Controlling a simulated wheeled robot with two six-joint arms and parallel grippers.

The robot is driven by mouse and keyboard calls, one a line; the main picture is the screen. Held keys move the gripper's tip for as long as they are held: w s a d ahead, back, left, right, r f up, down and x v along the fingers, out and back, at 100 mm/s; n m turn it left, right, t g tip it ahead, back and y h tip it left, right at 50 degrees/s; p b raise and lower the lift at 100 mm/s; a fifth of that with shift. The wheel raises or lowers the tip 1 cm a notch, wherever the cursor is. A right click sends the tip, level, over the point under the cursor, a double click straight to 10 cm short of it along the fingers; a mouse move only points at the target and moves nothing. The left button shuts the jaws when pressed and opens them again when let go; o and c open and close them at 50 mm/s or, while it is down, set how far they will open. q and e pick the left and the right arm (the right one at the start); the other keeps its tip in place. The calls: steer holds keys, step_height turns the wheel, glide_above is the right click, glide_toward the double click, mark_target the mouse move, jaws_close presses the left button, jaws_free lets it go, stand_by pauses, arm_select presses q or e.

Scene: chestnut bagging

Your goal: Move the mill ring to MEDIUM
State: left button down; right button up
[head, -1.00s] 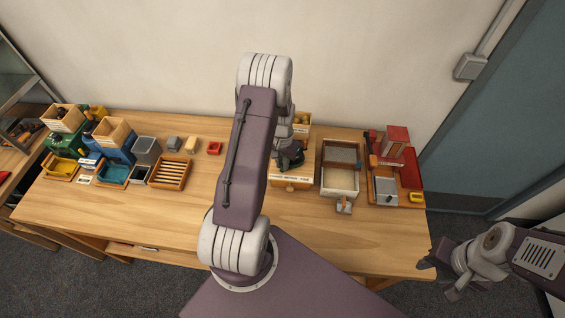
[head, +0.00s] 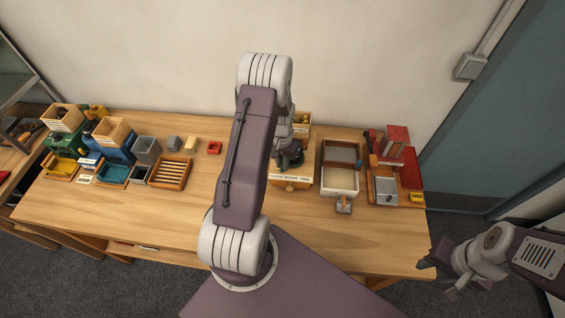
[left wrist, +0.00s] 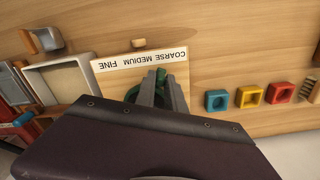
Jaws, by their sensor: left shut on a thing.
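The mill stands at the back of the table, right of centre, with a white strip (head: 291,180) on its front. In the left wrist view the strip (left wrist: 140,58) reads COARSE, MEDIUM, FINE, upside down. The green mill ring (left wrist: 149,84) is partly hidden behind my left gripper. My left gripper (left wrist: 161,84) is shut on the ring, close behind the strip; it also shows in the head view (head: 290,162). I cannot make out which word the ring points to. My right gripper (head: 438,278) is open and empty beyond the table's right front corner.
A sieve tray (head: 341,180) and a red-and-grey device (head: 385,190) stand right of the mill. A slatted wooden tray (head: 170,173), a red block (head: 214,148) and several bins stand left. The table's front strip (head: 140,215) is clear.

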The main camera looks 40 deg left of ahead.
arm_select(q)
steer(key=shift+r, duration=0.1)
stand_by(0.6)
steer(key=shift+w+d+n+b, duration=0.1)
steer(key=shift+d+n+b, duration=0.1)
steer(key=shift+d+n, duration=0.5)
steer(key=shift+w+d+n+b, duration=0.15)
steer(key=shift+d+n, duration=0.1)
steer(key=shift+n, duration=0.75)
steer(key=shift+w+d+n, duration=0.2)
steer(key=shift+d+n, duration=0.5)
steer(key=shift+n, duration=0.5)
steer(key=c, duration=1.4)
jaws_free()
steer(key=shift+s+d, duration=0.15)
